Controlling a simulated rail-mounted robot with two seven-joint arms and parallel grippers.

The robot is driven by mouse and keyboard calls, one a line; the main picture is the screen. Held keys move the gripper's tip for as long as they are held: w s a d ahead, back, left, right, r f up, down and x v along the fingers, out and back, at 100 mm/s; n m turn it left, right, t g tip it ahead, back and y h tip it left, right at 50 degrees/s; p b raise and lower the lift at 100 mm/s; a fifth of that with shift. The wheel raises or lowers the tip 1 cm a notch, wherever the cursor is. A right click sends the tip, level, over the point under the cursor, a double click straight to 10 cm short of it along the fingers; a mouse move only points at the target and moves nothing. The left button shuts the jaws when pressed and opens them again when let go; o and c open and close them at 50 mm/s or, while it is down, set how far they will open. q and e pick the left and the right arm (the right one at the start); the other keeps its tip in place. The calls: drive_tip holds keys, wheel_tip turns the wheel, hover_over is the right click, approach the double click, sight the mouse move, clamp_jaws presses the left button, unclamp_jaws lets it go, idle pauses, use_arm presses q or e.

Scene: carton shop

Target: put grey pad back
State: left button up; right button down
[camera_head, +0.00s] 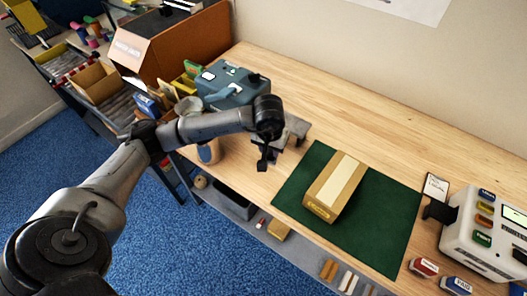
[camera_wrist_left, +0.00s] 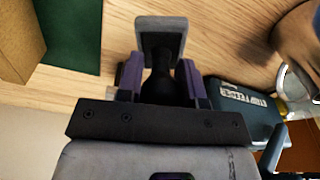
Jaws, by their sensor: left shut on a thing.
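My left gripper (camera_head: 268,150) is over the table, left of the green mat, in the head view. In the left wrist view the gripper (camera_wrist_left: 158,85) is shut on the dark stem of the grey pad (camera_wrist_left: 162,38). The pad's flat grey head sticks out past the fingertips, over bare wood. In the head view a grey part (camera_head: 298,127) shows beside the gripper, partly hidden by it. Whether the pad touches the table is hard to tell. My right gripper is not in view.
A long carton (camera_head: 334,186) lies on the green mat (camera_head: 385,225). A blue-grey machine (camera_head: 232,82) stands just behind the gripper, with a round container (camera_head: 208,152) nearby. A white machine (camera_head: 480,235) stands at right. Bare wood (camera_head: 330,110) lies behind the mat.

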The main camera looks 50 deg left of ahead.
use_arm(q)
drive_tip(key=shift+s+a+f, duration=0.1)
drive_tip(key=shift+a+f, duration=0.3)
drive_tip(key=shift+a, duration=0.3)
drive_tip(key=shift+s+a+f, duration=0.1)
drive_tip(key=shift+a+f, duration=0.3)
drive_tip(key=shift+a, duration=0.25)
drive_tip(key=shift+f+p, duration=0.7)
drive_tip(key=shift+f, duration=1.2)
drive_tip(key=shift+w+f, duration=0.1)
drive_tip(key=shift+f, duration=0.05)
drive_tip(key=shift+f+b, duration=0.15)
drive_tip(key=shift+b, duration=0.15)
drive_tip(key=o, duration=0.8)
drive_tip(key=shift+o, duration=0.2)
